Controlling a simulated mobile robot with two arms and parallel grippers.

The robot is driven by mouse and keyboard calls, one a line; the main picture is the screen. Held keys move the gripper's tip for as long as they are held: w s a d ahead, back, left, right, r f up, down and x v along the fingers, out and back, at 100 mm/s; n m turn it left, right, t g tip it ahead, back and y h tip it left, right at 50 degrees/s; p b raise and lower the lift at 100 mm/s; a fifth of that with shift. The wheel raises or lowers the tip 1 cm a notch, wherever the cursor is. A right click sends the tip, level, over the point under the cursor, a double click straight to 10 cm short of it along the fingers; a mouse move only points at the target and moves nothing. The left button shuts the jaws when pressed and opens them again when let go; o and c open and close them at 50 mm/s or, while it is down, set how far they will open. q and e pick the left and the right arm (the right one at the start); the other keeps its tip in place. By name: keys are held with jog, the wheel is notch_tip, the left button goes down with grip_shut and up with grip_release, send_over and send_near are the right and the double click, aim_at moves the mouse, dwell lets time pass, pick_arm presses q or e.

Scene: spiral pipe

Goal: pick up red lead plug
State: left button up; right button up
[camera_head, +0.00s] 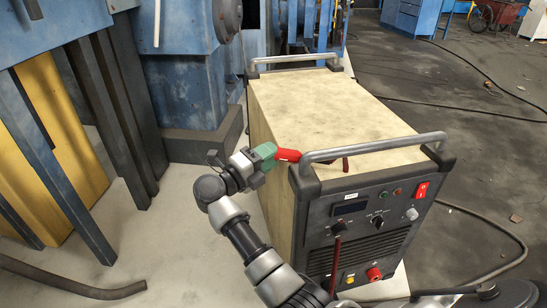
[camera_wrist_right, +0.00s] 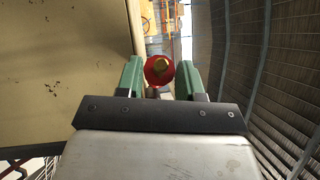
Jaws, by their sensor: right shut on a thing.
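The red lead plug (camera_head: 288,155) is beside the near handle above the welding machine's top, at its left front corner. My right gripper (camera_head: 266,152), with green fingers, is shut on the plug. In the right wrist view the plug (camera_wrist_right: 157,71) shows end-on, a red ring with a brass-coloured tip, between the green fingers (camera_wrist_right: 160,80). A dark red piece (camera_head: 345,164), perhaps its lead, shows behind the handle; the link between them is partly hidden. My left gripper is not in view.
The welding machine (camera_head: 320,105) has metal handles (camera_head: 372,147) and a black front panel (camera_head: 350,232) with knobs, a red switch and a red socket (camera_head: 374,273). A dark red cable (camera_head: 336,262) hangs before the panel. Blue machinery (camera_head: 185,85) stands left. Cables lie on the floor at right.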

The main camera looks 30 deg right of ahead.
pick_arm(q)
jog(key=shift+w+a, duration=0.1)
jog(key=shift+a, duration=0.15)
pick_arm(e)
jog(key=w+d+r, duration=0.5)
jog(key=d+r, duration=0.5)
jog(key=shift+w+d+r, duration=0.15)
jog(key=shift+d+r, duration=0.05)
jog(key=shift+r, duration=0.1)
